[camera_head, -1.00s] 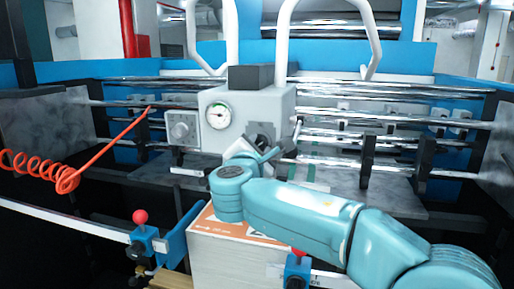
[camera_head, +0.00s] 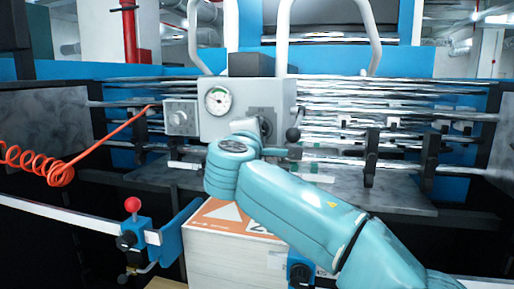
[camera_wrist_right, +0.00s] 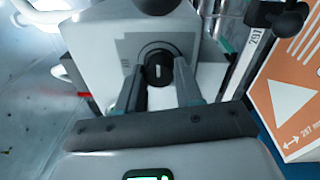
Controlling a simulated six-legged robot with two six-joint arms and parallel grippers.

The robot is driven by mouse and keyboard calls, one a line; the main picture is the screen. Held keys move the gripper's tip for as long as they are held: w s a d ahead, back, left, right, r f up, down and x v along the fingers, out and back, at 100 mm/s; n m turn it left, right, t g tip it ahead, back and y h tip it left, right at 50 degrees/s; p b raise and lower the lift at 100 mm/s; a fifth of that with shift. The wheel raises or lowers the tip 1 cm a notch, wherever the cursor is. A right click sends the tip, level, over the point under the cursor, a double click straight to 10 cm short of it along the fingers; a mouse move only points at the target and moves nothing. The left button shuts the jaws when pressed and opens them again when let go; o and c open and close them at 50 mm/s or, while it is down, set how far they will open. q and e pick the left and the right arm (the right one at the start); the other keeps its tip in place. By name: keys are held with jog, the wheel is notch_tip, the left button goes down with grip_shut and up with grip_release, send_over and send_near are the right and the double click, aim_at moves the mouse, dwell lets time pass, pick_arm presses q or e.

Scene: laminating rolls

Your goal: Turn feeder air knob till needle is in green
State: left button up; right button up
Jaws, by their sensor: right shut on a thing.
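The feeder air knob (camera_wrist_right: 158,70) is black with a white mark, on the front of a grey box (camera_head: 208,128). In the right wrist view my right gripper (camera_wrist_right: 157,82) has its two fingers on either side of the knob, shut on it. In the head view the right gripper (camera_head: 259,130) is at the box's lower right, and my wrist hides part of the knob. The round gauge (camera_head: 218,100) is on the box, left of the knob, with a green arc along its top. Its needle is too small to read surely. My left gripper is not in view.
A black ball-ended lever (camera_head: 293,134) is close right of the gripper. A smaller grey box with a dial (camera_head: 181,119) is at left. A paper stack (camera_head: 225,255) with an orange top lies below. A coiled orange hose (camera_head: 60,172) hangs at left.

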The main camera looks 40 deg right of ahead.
jog(key=shift+m+g+h+b, duration=0.4)
jog(key=shift+m+b, duration=2)
jog(key=shift+m, duration=2.2)
jog(key=shift+r, duration=0.1)
jog(key=o, duration=1)
jog(key=shift+o, duration=0.2)
jog(key=shift+a, duration=0.1)
jog(key=b+v, duration=0.4)
jog(key=v, duration=1.2)
jog(key=shift+f, duration=0.25)
